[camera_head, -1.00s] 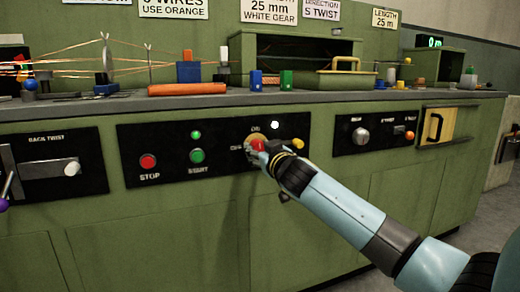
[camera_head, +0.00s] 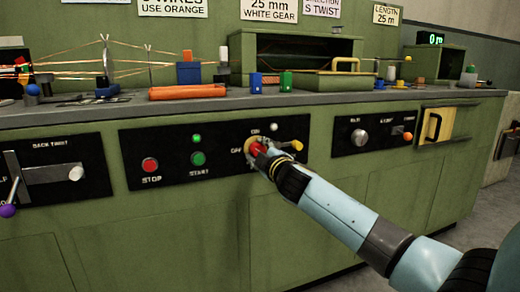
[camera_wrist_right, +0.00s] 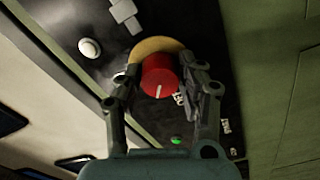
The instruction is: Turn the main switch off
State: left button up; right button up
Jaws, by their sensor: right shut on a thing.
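The main switch is a red knob (camera_head: 257,150) on a yellow round plate (camera_head: 249,143) in the black panel, with ON lettered above and OFF to its left. My right gripper (camera_head: 263,153) is on it. In the right wrist view the red knob (camera_wrist_right: 159,76) sits between the two fingers of the right gripper (camera_wrist_right: 160,88), which is shut on it. The knob's white line points toward the bottom of that view, on the side of the green light (camera_wrist_right: 176,140). My left gripper is not in view.
Left of the switch are a red STOP button (camera_head: 150,165), a green START button (camera_head: 198,158) and a lit green lamp (camera_head: 197,138). A pale round lamp (camera_head: 273,127) is above right. A yellow-tipped part (camera_head: 297,146) lies close beside my gripper. The counter edge runs above.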

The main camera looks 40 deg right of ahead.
jog(key=n+p, duration=0.1)
jog(key=n, duration=0.3)
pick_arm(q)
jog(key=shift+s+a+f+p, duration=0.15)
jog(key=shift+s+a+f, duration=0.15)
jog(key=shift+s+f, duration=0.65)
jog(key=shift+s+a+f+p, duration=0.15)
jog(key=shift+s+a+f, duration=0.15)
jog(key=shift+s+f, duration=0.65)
pick_arm(e)
jog(key=shift+f+n, duration=0.1)
jog(key=shift+n, duration=1.4)
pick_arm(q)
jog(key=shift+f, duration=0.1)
pick_arm(e)
jog(key=o, duration=1.2)
jog(key=shift+a, duration=0.1)
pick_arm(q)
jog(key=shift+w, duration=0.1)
pick_arm(e)
jog(key=v, duration=1.2)
